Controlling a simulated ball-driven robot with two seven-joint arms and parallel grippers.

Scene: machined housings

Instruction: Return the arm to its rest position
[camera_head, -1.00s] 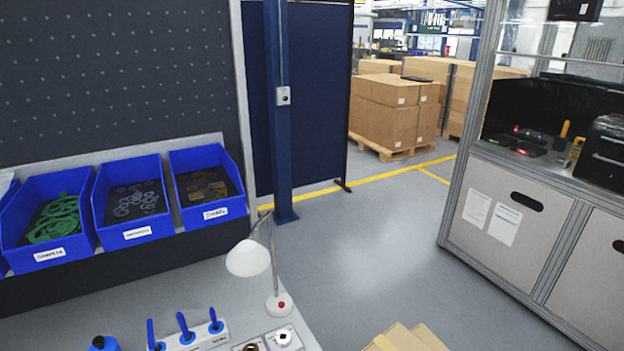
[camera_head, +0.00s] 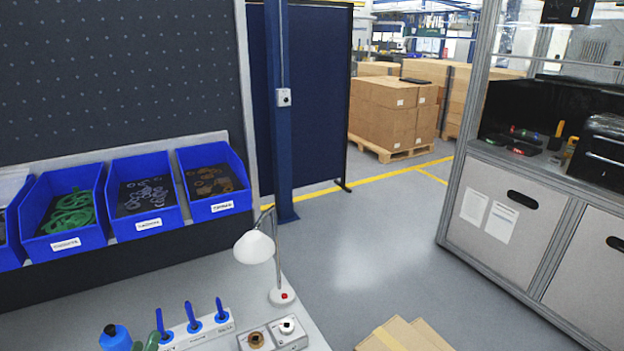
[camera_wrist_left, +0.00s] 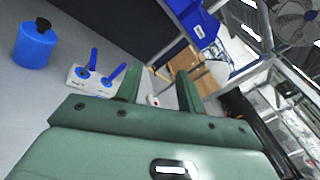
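My left gripper (camera_head: 150,341) shows only as a small green piece at the bottom edge of the head view, beside the blue bottle (camera_head: 115,338). In the left wrist view its two green fingers (camera_wrist_left: 159,78) stand apart with nothing held between them. The rest of the left arm is out of the head view. My right gripper and right arm are not seen in either view.
A rack with blue-handled tools (camera_head: 195,330), a white lamp (camera_head: 281,295) and a small block with round fittings (camera_head: 272,338) stand on the grey bench. Blue bins (camera_head: 145,226) line its back. Cardboard (camera_head: 405,338) lies low centre. Open floor is beyond.

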